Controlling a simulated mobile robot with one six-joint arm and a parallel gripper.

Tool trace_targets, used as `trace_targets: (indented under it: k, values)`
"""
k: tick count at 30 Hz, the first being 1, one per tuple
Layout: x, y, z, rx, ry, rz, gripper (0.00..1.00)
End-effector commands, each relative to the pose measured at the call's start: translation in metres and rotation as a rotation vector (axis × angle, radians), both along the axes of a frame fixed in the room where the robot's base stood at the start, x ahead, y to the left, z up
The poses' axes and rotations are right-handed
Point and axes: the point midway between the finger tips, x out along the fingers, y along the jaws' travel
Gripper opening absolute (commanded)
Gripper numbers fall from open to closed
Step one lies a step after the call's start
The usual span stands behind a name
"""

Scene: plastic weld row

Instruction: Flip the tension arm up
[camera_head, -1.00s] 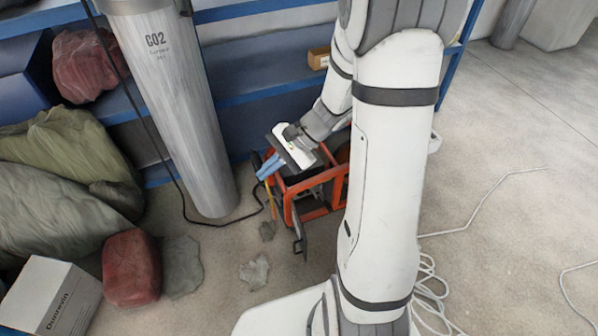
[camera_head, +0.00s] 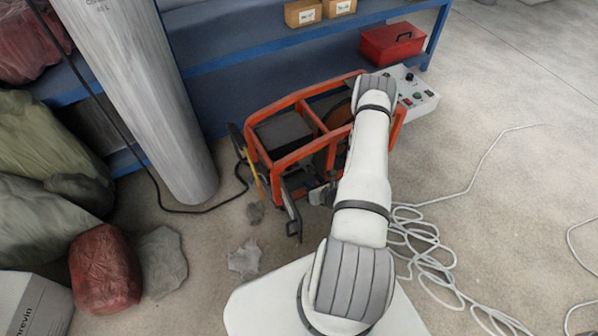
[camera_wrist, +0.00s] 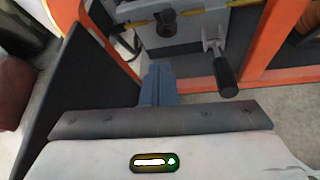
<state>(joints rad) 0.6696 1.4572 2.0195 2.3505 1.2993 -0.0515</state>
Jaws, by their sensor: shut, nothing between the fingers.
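In the wrist view a short lever with a black handle (camera_wrist: 226,78) hangs down from a metal bracket on the machine's grey face. It looks like the tension arm, though I cannot be sure. The machine has an orange tube frame (camera_wrist: 273,35), seen in the head view (camera_head: 282,162) on the floor before the shelf. My gripper (camera_wrist: 158,70) has blue fingers shut together and empty. They are left of the black handle and appear apart from it.
A dark panel (camera_wrist: 85,95) stands close on the left in the wrist view. Grey control box (camera_head: 414,95) is at the machine's right. A grey cylinder (camera_head: 140,90) stands left. White cable (camera_head: 415,240) is coiled on the floor. Open floor lies right.

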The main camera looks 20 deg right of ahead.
Motion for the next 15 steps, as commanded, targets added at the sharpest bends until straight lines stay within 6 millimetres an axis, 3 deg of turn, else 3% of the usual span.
trace_targets:
  k: [3, 15]
  values:
    - [-0.0096, -0.0059, -0.0186, 0.003, 0.021, -0.051, 0.0]
    - [-0.0116, -0.0124, -0.021, 0.003, 0.024, -0.073, 0.0]
